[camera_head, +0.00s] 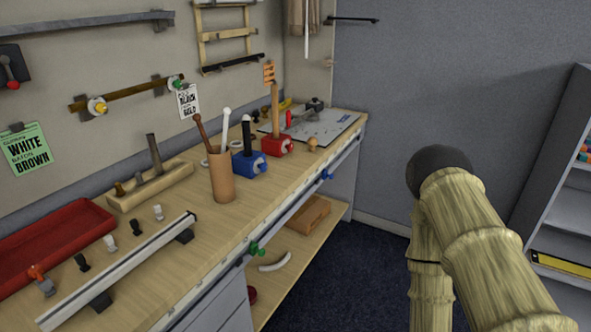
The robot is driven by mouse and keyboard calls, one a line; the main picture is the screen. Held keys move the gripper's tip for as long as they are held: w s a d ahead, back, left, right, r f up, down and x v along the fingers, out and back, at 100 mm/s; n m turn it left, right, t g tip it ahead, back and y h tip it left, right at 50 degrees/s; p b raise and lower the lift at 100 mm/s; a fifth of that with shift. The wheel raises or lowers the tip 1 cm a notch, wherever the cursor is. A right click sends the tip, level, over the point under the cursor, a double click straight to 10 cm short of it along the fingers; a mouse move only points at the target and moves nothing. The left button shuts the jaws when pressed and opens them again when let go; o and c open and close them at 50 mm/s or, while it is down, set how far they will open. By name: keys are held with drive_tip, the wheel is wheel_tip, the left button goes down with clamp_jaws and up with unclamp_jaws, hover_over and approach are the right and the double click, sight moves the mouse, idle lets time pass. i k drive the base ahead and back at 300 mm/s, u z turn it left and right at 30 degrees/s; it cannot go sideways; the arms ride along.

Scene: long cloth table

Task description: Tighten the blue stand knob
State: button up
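The blue stand (247,165) sits on the table near its front edge, right of a brown cup, with a dark upright post in it. A small pale knob (263,158) shows on the blue stand's right side; it is too small to tell whether it is loose or tight. My arm shows at the right, bent, with its lower part leaving the bottom edge of the picture. My gripper is not in view.
The table (160,255) holds a red tray (50,240), a brown cup (222,177) with sticks, and a red stand (277,145) behind the blue one. A rail with green and blue (327,175) clamps runs along the front edge. A grey shelf (570,190) stands right; dark floor lies between.

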sight(263, 167)
drive_tip(key=z, duration=1.6)
drive_tip(key=i, duration=1.2)
drive_tip(key=u, duration=2.45)
